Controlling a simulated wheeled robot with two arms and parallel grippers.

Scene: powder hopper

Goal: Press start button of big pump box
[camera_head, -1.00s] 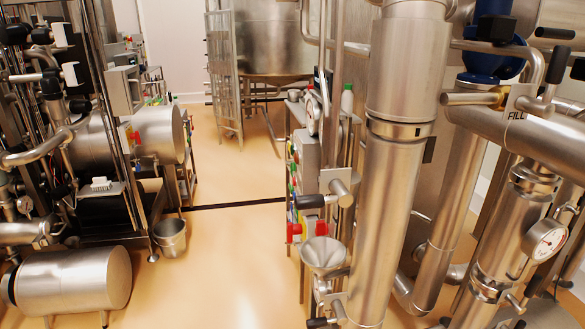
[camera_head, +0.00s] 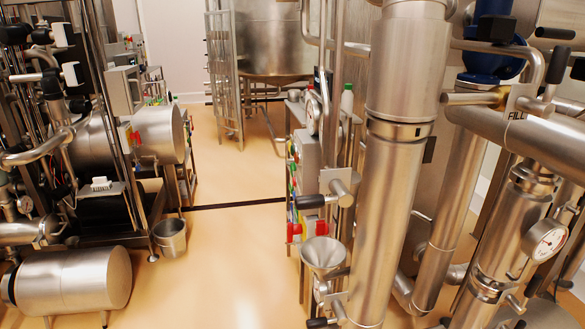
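Neither of my grippers shows in the head view. A grey box (camera_head: 308,150) stands on the rack in the middle, with small green, red and blue parts along its left side. Another grey box (camera_head: 122,90) is mounted on the frame at the left. I cannot tell which box is the big pump box. No start button can be made out clearly at this size.
A tall steel column (camera_head: 395,160) and pipes fill the right side, with a pressure gauge (camera_head: 546,238). A steel funnel (camera_head: 322,254) juts out at the middle. A bucket (camera_head: 170,237) stands at the left. The floor (camera_head: 235,240) between the machines is clear.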

